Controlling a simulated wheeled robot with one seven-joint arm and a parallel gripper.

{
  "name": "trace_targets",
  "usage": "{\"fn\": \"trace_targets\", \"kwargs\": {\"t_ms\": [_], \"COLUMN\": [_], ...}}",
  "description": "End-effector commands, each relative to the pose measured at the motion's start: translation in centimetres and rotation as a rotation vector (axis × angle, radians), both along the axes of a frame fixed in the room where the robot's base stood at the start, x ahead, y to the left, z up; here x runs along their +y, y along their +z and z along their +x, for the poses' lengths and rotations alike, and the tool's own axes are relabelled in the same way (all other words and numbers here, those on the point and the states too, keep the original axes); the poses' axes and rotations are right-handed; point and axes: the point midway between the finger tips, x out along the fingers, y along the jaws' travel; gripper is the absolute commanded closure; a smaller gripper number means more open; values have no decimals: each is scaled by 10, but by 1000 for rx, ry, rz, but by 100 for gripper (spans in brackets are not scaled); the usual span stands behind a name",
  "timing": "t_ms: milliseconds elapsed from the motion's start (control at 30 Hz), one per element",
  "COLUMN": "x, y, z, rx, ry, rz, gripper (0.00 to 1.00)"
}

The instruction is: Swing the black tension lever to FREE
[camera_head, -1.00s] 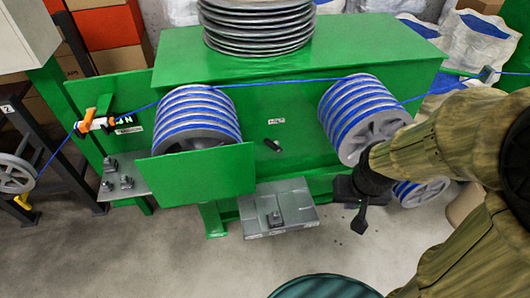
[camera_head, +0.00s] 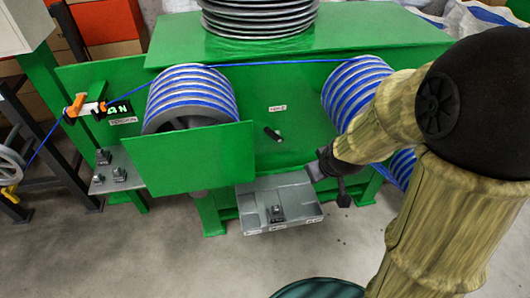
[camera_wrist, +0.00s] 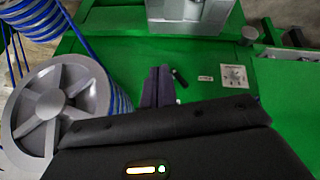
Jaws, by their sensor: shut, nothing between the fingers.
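A short black lever (camera_head: 272,133) sticks out of the green machine panel between the two large cable drums, slanting down to the right. In the wrist view the lever (camera_wrist: 180,77) shows just right of my fingertips, with a small gap in the picture. My gripper (camera_head: 315,171) is lower right of the lever in the head view, over the grey shelf's right end. In the wrist view my gripper (camera_wrist: 157,74) has its dark fingers together with nothing between them. A small white label (camera_head: 277,108) is above the lever; I cannot read it surely. I cannot tell whether finger and lever touch.
The left drum (camera_head: 190,98) and right drum (camera_head: 352,88) carry blue cable. A green guard plate (camera_head: 194,158) stands before the left drum. A grey shelf (camera_head: 250,210) with a small black block juts out below. The floor in front is mostly clear.

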Motion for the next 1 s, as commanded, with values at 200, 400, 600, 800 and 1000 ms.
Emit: {"fn": "trace_targets", "kwargs": {"t_ms": [200,400,600,800,1000], "x": [32,60,93,129,168], "y": [-69,-112,-152,-188,-218], "z": [60,105,139,160,166], "rx": [-221,-420,-606,-770,-900], "ry": [261,463,630,752,817], "rz": [-188,-421,-711,-1050,-1418], "gripper": [100,100,100,100,100]}}
